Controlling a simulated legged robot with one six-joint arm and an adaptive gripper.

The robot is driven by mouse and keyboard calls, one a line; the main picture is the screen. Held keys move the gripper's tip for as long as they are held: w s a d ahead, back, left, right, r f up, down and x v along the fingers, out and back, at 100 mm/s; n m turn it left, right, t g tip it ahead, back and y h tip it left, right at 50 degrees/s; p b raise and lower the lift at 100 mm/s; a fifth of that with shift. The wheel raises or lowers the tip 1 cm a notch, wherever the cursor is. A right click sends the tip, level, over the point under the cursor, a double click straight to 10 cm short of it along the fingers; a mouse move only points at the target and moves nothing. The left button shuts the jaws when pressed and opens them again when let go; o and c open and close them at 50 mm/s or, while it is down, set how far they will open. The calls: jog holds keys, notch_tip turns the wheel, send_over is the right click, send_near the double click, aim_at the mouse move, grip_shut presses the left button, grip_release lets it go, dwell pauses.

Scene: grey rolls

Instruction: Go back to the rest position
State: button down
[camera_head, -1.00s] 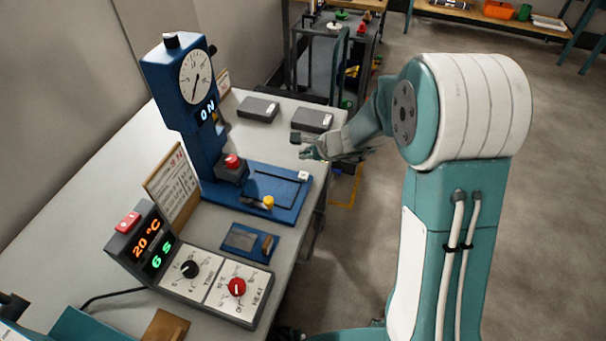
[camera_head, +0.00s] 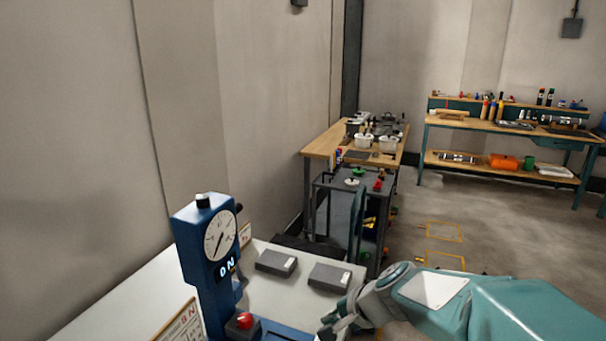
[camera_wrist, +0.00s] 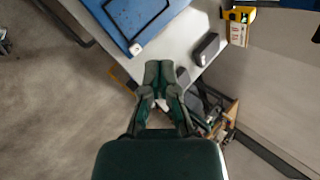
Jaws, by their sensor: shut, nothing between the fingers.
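My gripper (camera_head: 332,326) shows at the bottom of the head view, by the right edge of the white bench, partly cut off by the frame. In the wrist view my gripper (camera_wrist: 165,72) is shut and empty, its fingertips over the bench edge. My teal arm comes in from the lower right of the head view.
A blue machine (camera_head: 210,262) with a dial and a red button stands on the white bench (camera_head: 268,300). Two grey boxes, one on the left (camera_head: 276,262) and one on the right (camera_head: 330,277), lie near the gripper. A grey cart (camera_head: 340,215) stands behind. Open floor lies right.

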jog(key=s+d+r+n+h, duration=0.3)
jog(key=s+d+n, duration=0.1)
jog(key=s, duration=0.5)
jog(key=s+d+r+n+h, duration=0.3)
jog(key=s+d+n, duration=0.2)
jog(key=s, duration=0.5)
jog(key=shift+d+r+t, duration=0.3)
jog(key=shift+d+t, duration=0.1)
jog(key=shift+d, duration=0.1)
